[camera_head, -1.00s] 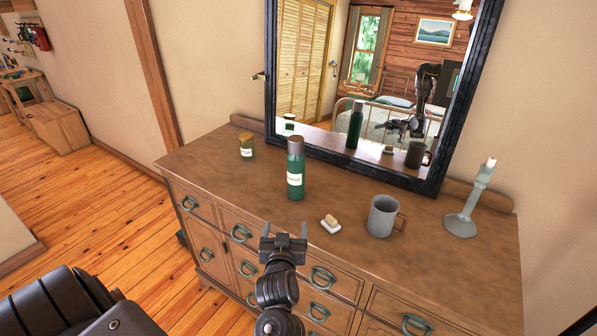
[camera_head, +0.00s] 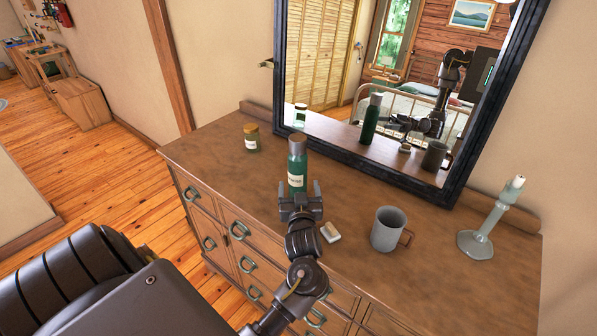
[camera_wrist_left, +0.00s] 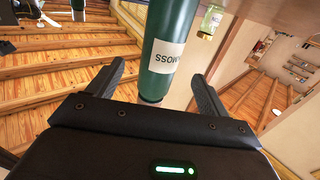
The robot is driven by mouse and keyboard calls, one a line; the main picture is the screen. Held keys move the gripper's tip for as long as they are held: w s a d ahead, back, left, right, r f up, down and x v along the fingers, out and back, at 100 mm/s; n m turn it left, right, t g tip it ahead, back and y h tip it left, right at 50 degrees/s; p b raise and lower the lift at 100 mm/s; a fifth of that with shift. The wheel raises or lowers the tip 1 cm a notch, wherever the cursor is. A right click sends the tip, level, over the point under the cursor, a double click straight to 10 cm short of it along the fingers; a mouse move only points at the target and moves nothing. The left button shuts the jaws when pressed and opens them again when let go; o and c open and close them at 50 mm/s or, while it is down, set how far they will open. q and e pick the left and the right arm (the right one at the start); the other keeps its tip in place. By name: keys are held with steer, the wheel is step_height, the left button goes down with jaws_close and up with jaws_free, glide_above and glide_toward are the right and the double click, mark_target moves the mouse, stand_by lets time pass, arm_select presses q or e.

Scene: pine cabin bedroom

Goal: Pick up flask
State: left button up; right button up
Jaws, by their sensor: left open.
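The flask (camera_head: 297,163) is a dark green cylinder with a grey-brown cap and a white label, upright on the wooden dresser. My left gripper (camera_head: 301,192) is open in front of it in the head view, overlapping its lower part. In the left wrist view the flask (camera_wrist_left: 168,50) shows its label reading "MOSS" and stands between the two spread fingers (camera_wrist_left: 160,88). The fingers do not appear to touch it. The flask's base is hidden behind the gripper in the head view. My right gripper is not seen directly.
The dresser (camera_head: 350,195) holds a small labelled jar (camera_head: 251,138) at left, a soap dish with soap (camera_head: 330,232), a grey mug (camera_head: 387,229) and a candlestick (camera_head: 485,225) at right. A black-framed mirror (camera_head: 455,160) stands behind, reflecting the flask and my arm.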

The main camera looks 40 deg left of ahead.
mark_target(298, 178)
arm_select(q)
steer(key=shift+x, duration=1.15)
steer(key=shift+w, duration=0.1)
steer(key=shift+w+a+r+p, duration=0.15)
steer(key=shift+p, duration=0.3)
steer(key=p+x, duration=0.1)
steer(key=x, duration=0.2)
steer(key=shift+w+a+p, duration=0.2)
steer(key=shift+a+p, duration=0.15)
steer(key=shift+p, duration=0.05)
steer(key=shift+w+a, duration=0.35)
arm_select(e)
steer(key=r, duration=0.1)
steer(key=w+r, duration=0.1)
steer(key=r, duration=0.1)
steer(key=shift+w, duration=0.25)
arm_select(q)
steer(key=shift+d, duration=0.1)
